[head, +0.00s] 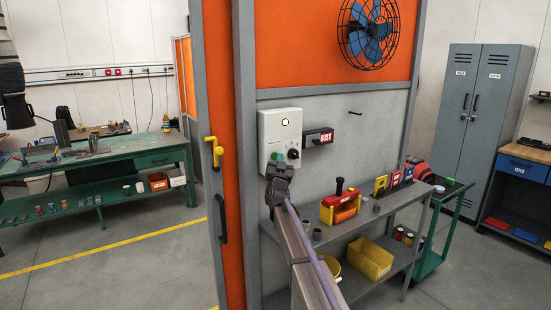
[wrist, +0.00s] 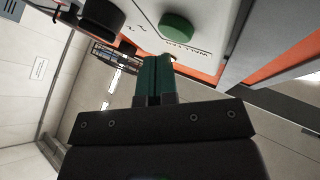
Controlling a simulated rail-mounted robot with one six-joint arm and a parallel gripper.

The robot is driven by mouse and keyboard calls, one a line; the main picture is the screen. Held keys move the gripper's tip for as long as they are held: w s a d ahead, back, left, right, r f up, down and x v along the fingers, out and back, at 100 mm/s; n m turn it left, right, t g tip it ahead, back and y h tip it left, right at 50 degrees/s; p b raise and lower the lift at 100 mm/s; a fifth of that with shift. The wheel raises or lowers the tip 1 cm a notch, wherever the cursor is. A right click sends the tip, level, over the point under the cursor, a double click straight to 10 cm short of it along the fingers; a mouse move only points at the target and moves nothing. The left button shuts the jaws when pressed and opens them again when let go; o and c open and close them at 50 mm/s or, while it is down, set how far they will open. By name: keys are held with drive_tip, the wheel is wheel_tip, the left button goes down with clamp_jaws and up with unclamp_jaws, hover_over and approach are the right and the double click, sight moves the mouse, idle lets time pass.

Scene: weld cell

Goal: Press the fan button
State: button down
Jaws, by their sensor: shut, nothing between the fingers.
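The white control box (head: 278,127) hangs on the grey panel in the head view, with a pale round lamp (head: 285,122) and a black knob (head: 293,154). In the wrist view the round green button (wrist: 176,27) stands out from the box face beside partly readable lettering, and the knob (wrist: 100,18) is to its left. My gripper (head: 277,163) is at the box's lower edge in the head view. Its green fingers (wrist: 156,62) are together and empty, pointing toward the box, just below the button in the wrist view. Contact with the button does not show.
The blue-bladed wall fan (head: 370,32) is mounted above on the orange panel. A black BUSY sign (head: 318,138) sticks out right of the box. A grey shelf bench (head: 345,235) with tools stands below. The sliding door's yellow latch (head: 215,151) is to the left.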

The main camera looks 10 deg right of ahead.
drive_tip(key=s+d, duration=0.2)
drive_tip(key=s, duration=0.3)
drive_tip(key=shift+s+d, duration=0.25)
drive_tip(key=shift+d, duration=0.05)
